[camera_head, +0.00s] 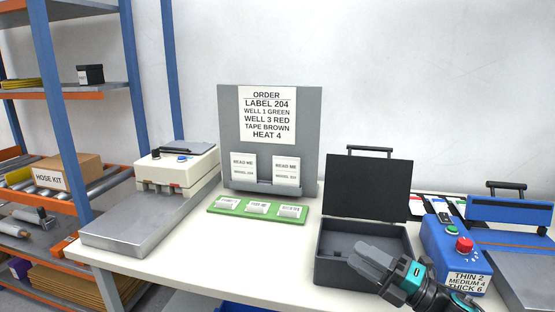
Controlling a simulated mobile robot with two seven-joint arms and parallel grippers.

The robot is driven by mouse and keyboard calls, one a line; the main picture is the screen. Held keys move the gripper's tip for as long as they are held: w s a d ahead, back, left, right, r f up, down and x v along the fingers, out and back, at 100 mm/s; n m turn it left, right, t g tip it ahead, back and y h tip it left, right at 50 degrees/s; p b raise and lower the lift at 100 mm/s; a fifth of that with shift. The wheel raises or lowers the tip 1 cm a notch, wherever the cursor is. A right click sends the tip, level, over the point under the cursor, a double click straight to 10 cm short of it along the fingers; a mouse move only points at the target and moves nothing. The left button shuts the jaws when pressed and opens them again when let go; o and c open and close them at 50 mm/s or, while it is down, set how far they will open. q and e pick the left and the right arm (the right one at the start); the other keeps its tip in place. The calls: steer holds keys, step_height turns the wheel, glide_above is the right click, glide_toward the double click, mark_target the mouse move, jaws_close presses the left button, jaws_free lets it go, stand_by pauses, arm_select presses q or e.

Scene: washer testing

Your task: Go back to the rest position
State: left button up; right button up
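My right gripper (368,258) comes in from the lower right. It is over the front right part of an open dark case (335,272) and hides some of its inside and rim. Its two grey fingers lie side by side with no clear gap, and nothing shows between them. The case's black lid stands upright at the back, and the visible part of its inside looks empty. My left gripper is not in view.
On the white table (240,262) are a blue device (448,250) with a red knob, a green tray (258,209) with white packets, a grey order board (228,130) and a cream machine (178,168) with a metal plate. Shelving (75,105) stands left.

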steer(key=s+f+m+g+h, duration=0.1)
steer(key=s+f+m+h, duration=1.4)
steer(key=s+f+m, duration=0.7)
steer(key=s+m, duration=0.3)
steer(key=m, duration=0.4)
steer(key=shift+f, duration=0.25)
